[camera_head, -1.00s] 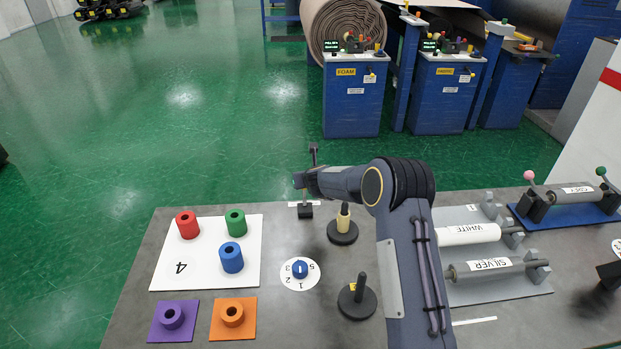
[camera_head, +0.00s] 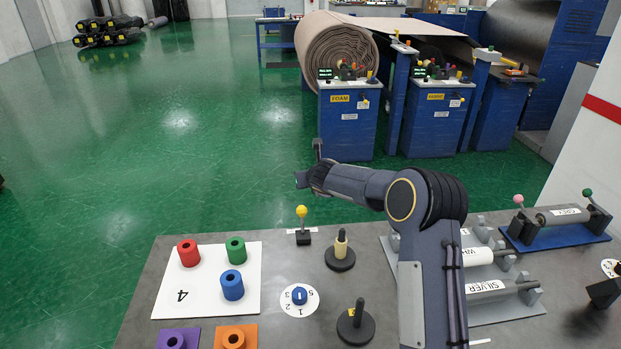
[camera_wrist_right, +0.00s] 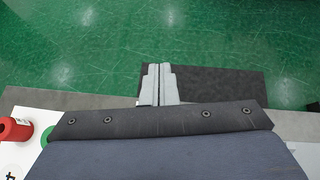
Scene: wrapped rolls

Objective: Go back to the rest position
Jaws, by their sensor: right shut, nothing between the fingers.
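My right arm (camera_head: 425,260) rises from the lower right in the head view and bends left above the table. Its wrist end (camera_head: 318,178) hangs past the table's far edge, over the green floor as seen. In the right wrist view my right gripper (camera_wrist_right: 159,72) is shut, its two grey fingers together with nothing between them. No object touches it. My left gripper is not in view.
The grey table (camera_head: 270,262) holds a yellow-knobbed lever (camera_head: 302,213), a white board (camera_head: 205,300) with red, green and blue rings, a numbered dial (camera_head: 299,299), two black-based posts and labelled rollers (camera_head: 490,287). Blue machines (camera_head: 349,120) stand beyond.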

